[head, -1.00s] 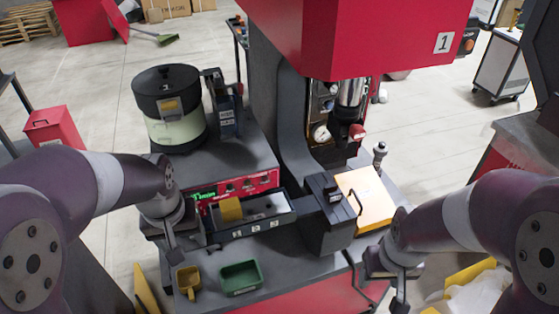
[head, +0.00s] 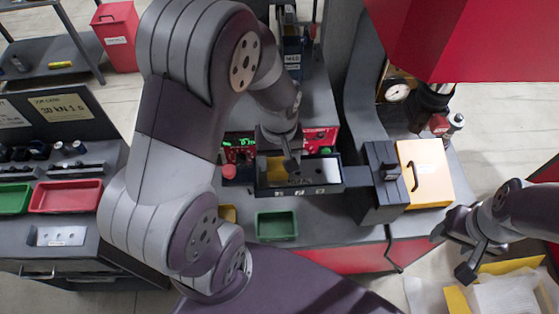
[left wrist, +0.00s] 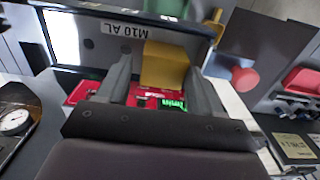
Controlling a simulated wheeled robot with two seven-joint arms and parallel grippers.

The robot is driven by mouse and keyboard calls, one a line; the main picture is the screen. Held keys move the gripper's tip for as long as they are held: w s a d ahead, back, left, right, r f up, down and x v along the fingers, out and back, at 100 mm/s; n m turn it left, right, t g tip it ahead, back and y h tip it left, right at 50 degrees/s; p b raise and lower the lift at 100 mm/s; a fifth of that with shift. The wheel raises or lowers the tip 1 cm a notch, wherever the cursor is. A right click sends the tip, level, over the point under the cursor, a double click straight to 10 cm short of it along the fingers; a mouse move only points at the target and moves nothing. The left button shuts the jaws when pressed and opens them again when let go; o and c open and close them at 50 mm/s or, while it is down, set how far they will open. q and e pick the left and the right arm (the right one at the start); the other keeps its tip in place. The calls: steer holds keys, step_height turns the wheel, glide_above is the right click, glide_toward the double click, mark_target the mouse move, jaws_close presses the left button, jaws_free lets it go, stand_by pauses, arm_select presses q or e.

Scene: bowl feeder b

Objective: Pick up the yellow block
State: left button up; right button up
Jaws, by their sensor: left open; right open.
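The yellow block (head: 270,169) lies in the left part of the dark open tray (head: 312,190) below the red control panel. In the head view my left arm and gripper partly cover it. My left gripper (head: 290,167) is open over the tray at the block. In the left wrist view the block (left wrist: 165,64) shows between the two open fingertips (left wrist: 158,68), close to the right finger with a small gap to the left one. Whether a finger touches it I cannot tell. My right gripper (head: 468,254) is empty, at the right, away from the block.
A green bin (head: 276,226) stands in front of the tray. A yellow scoop (head: 229,214) is partly hidden by my left arm. A dark box (head: 382,178) and an orange-yellow panel (head: 428,180) are right of the tray. A red knob (head: 228,172) sits at its left.

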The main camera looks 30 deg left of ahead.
arm_select(q)
steer(key=shift+s+f, duration=0.6)
steer(key=shift+f, duration=0.35)
steer(key=shift+w+f, duration=0.1)
steer(key=shift+w, duration=0.2)
steer(key=c, duration=0.8)
steer(key=shift+s, duration=0.1)
